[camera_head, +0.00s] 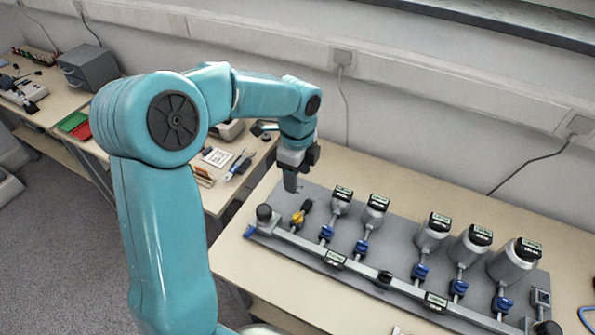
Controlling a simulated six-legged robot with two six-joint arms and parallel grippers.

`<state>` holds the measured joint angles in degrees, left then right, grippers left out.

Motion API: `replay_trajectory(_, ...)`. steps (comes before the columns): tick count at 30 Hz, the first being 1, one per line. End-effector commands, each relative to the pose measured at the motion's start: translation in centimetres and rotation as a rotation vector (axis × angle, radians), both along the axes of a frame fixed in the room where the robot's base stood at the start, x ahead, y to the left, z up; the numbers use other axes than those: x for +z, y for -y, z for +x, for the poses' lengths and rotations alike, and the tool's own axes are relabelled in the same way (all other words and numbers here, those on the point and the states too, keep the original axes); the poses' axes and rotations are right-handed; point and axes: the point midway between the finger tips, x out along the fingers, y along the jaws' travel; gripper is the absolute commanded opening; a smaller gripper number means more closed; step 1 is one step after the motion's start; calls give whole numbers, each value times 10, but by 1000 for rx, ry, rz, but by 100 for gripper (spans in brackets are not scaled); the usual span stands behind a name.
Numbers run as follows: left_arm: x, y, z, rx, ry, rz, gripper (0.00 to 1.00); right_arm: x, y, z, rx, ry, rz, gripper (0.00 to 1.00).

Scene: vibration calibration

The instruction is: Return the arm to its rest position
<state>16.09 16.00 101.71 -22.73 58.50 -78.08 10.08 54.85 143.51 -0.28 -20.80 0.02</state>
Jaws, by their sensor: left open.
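My left arm (163,225) is teal and rises from the bottom left, bends at a large joint and reaches toward the back of the bench. Its gripper (291,182) points down above the back left part of a grey plate (325,223). The gripper is open and I see nothing held in it. A yellow-handled valve (298,217) stands below and slightly right of the gripper, apart from it. My right gripper is not in view.
Several silver instruments with displays (433,236) stand on the plate over blue valves (363,247). A long silver pipe (350,262) runs along the front. The bench (250,262) is bare at front left.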

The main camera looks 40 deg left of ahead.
Motion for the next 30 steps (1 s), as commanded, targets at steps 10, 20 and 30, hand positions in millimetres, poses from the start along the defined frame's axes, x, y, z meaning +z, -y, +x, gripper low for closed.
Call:
replay_trajectory(10, 3, 0, 0, 0, 1, 0, 58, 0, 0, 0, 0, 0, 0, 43)
replay_trajectory(20, 11, 0, 0, 0, 1, 0, 58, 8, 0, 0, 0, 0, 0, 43)
replay_trajectory(30, 66, 0, 0, 0, 1, 0, 58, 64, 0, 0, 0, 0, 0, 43)
